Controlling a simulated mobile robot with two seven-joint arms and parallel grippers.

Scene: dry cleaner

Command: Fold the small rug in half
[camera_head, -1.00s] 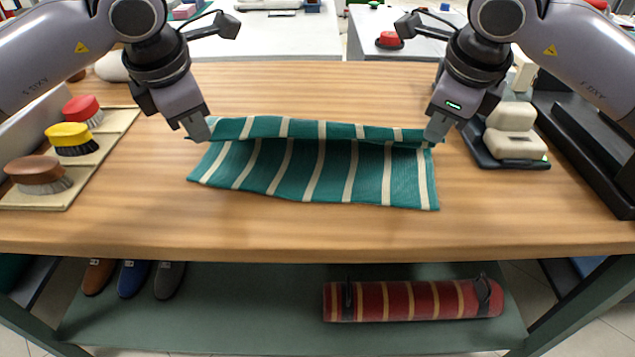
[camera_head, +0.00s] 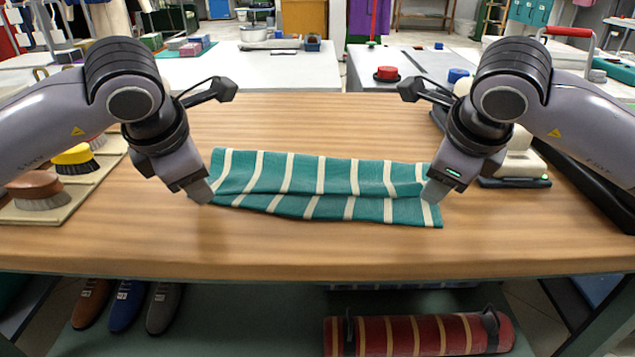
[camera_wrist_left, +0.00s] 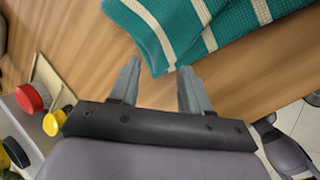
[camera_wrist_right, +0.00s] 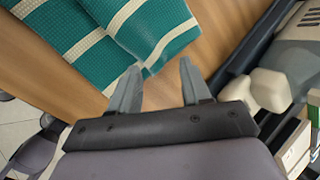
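The small rug (camera_head: 320,180), teal with cream stripes, lies folded over on the wooden table. Its upper layer reaches toward the front, and a strip of the lower layer (camera_head: 330,208) shows along the front edge. My left gripper (camera_head: 199,193) is open at the rug's left end; in the left wrist view a rug corner (camera_wrist_left: 162,62) lies just ahead of its parted fingertips. My right gripper (camera_head: 435,192) is open at the right end; in the right wrist view a rug corner (camera_wrist_right: 150,62) lies just ahead of its spread fingers. Neither gripper visibly pinches cloth.
Brushes, one yellow (camera_head: 75,160) and one brown (camera_head: 36,188), stand on a board at the left. A cream-topped object (camera_head: 518,165) and a black tray (camera_head: 590,185) are at the right. The table (camera_head: 320,250) is clear in front of the rug. A red striped roll (camera_head: 420,335) lies below.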

